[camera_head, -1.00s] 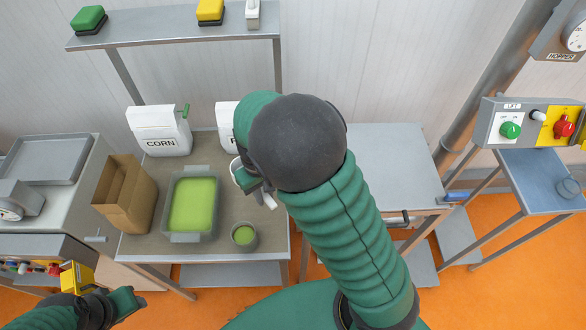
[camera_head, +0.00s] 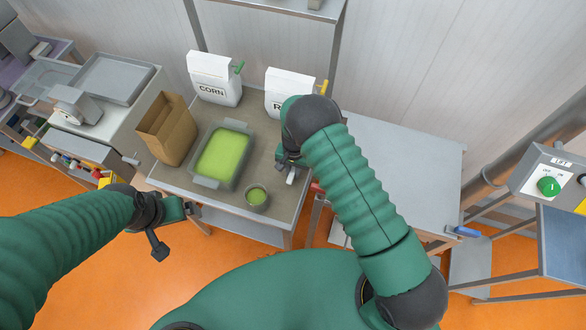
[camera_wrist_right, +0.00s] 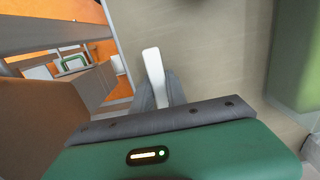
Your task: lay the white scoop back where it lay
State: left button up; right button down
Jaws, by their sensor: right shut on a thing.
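My right gripper (camera_head: 288,163) is over the right part of the grey-brown table top (camera_head: 262,150), right of the green tray. It is shut on the white scoop (camera_head: 291,176), of which only a small pale piece shows below the fingers. In the right wrist view a white strip of the scoop (camera_wrist_right: 154,77) sticks out from between the dark fingers, over the table top near its edge. The rest of the scoop is hidden, and I cannot tell whether it touches the table. My left gripper (camera_head: 178,222) is left of the table's front edge; its opening is unclear.
A grey tray of green material (camera_head: 222,155), a small green-filled cup (camera_head: 257,196) and an open brown box (camera_head: 167,130) stand on the table. A corn bag (camera_head: 214,78) and a second white bag (camera_head: 284,90) stand behind. A bare grey table (camera_head: 405,165) adjoins at right.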

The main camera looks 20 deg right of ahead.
jog(key=shift+d+f, duration=0.25)
jog(key=shift+d, duration=0.1)
jog(key=c, duration=1.8)
grip_release()
jog(key=shift+a, duration=0.15)
jog(key=o, duration=0.5)
jog(key=shift+a, duration=0.45)
jog(key=shift+d+r, duration=0.2)
jog(key=shift+r, duration=0.05)
notch_tip(320, 180, up, 12)
jog(key=f+b, duration=0.1)
jog(key=b, duration=0.2)
jog(key=s+d+r+n+t, duration=0.2)
jog(key=s+d+r+n, duration=0.25)
jog(key=s+r, duration=0.55)
jog(key=s+b, duration=0.1)
jog(key=s, duration=0.1)
jog(key=s+n, duration=0.1)
jog(key=s, duration=0.1)
jog(key=s+d+n+t+b, duration=0.1)
jog(key=s, duration=0.1)
jog(key=shift+s+b, duration=0.1)
jog(key=shift+b, duration=0.25)
pick_arm(q)
jog(key=f, duration=0.5)
jog(key=shift+s+d+f, duration=0.1)
jog(key=shift+d+f, duration=0.1)
pick_arm(e)
jog(key=shift+s+d, duration=0.2)
jog(key=shift+d, duration=0.1)
